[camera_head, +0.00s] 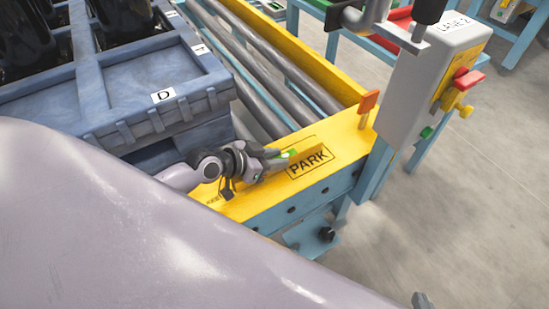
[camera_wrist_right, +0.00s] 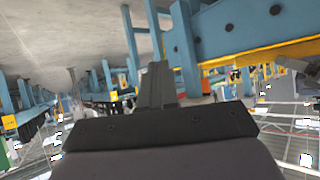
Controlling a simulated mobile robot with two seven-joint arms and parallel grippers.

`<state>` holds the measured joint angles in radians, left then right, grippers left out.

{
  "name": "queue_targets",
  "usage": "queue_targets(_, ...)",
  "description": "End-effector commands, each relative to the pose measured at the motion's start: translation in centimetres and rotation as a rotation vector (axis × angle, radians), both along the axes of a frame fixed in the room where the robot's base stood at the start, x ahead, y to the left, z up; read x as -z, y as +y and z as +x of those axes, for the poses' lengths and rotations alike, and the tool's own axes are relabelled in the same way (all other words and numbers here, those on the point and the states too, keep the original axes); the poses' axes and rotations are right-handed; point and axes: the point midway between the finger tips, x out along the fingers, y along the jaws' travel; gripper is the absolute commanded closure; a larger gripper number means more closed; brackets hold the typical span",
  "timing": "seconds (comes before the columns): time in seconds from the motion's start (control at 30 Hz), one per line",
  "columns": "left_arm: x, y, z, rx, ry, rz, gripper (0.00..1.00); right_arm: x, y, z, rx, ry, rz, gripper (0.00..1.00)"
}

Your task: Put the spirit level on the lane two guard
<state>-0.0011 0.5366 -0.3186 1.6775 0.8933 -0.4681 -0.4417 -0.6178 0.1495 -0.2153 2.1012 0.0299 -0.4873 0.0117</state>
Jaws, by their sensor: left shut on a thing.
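The yellow lane two guard (camera_head: 345,139) runs along the roller lane's end, with a black PARK outline on its top. My left gripper (camera_head: 284,160) is over the guard at the left side of that outline. It is shut on the spirit level (camera_head: 309,152), a small yellow-orange bar with a green part at the fingers. The level lies over the outline's upper edge; I cannot tell whether it touches the guard. My right gripper (camera_wrist_right: 158,84) has its fingers together and empty in the right wrist view. Only a small dark tip of it (camera_head: 422,300) shows at the head view's bottom edge.
A grey LANE 2 control box (camera_head: 437,75) with red and yellow parts and an orange flag (camera_head: 368,104) rise at the guard's right end. My pale arm covers the lower left.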

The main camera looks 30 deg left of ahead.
Motion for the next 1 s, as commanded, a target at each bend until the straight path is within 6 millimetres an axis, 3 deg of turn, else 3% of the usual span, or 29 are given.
queue_targets(0.03,0.2,0.0,0.0,0.000,-0.002,0.000,1.00,0.3,0.0,0.0,-0.001,0.001,-0.001,1.00)
queue_targets(0.07,0.2,0.0,0.0,0.000,0.000,0.000,0.64,0.2,0.0,0.0,-0.001,0.000,-0.002,1.00)
queue_targets(0.1,0.2,0.0,0.0,0.000,0.000,0.000,0.51,0.2,0.0,0.0,0.000,0.000,-0.002,1.00)
queue_targets(0.13,0.2,0.0,0.0,0.000,0.000,0.000,0.45,0.2,0.0,0.0,0.000,0.001,-0.003,1.00)
queue_targets(0.53,-0.3,0.1,-0.2,0.000,0.000,0.001,0.45,0.0,-0.3,-0.1,0.002,0.007,-0.007,1.00)
queue_targets(1.0,-4.0,3.6,-6.3,0.001,0.003,0.004,0.45,0.7,-1.8,-1.3,0.033,0.054,-0.017,1.00)
